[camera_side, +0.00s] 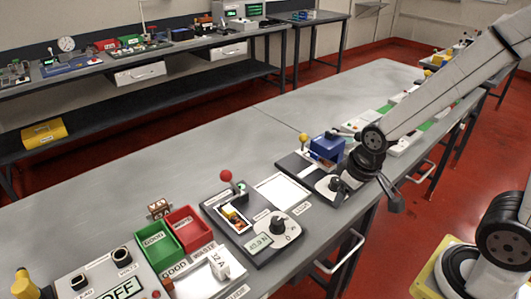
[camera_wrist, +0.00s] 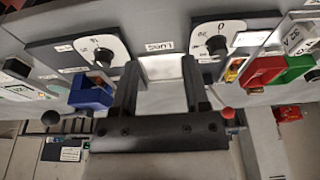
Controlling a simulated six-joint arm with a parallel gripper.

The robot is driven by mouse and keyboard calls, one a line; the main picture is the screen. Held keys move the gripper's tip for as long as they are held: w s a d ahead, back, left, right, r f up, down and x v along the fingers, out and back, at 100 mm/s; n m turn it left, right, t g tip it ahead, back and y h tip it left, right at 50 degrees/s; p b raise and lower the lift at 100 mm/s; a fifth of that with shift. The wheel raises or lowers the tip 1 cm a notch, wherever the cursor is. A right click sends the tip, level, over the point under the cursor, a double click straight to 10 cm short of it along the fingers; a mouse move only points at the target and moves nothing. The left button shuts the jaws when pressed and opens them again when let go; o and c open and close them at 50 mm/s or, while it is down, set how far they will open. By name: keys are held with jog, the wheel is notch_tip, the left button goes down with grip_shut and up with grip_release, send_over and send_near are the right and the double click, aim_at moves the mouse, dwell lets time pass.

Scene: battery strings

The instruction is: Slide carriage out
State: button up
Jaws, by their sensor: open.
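No part is clearly marked as the carriage. A blue block (camera_side: 326,148) sits on a dark station with a yellow-knobbed lever (camera_side: 303,138) and a white dial (camera_side: 330,186); the blue block also shows at left in the wrist view (camera_wrist: 92,94). A neighbouring dark station holds a red-knobbed lever (camera_side: 226,177), a small tray with a yellow item (camera_side: 232,216) and a dial with a display (camera_side: 272,234). My gripper (camera_wrist: 160,72) is open, with nothing visible between its fingers. In the wrist view its fingers lie between the two dials.
Bench handles (camera_side: 340,250) project from the front edge. The grey bench top (camera_side: 215,150) behind the stations is largely clear.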

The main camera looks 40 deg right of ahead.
jog(key=r+m, duration=0.1)
jog(key=m, duration=1.5)
send_over(304, 135)
jog(key=s, duration=0.1)
jog(key=shift+s+d+r, duration=0.15)
jog(key=shift+d, duration=0.2)
jog(key=shift+x, duration=3.85)
jog(key=shift+s+a, duration=0.1)
jog(key=shift+a, duration=0.05)
grip_shut()
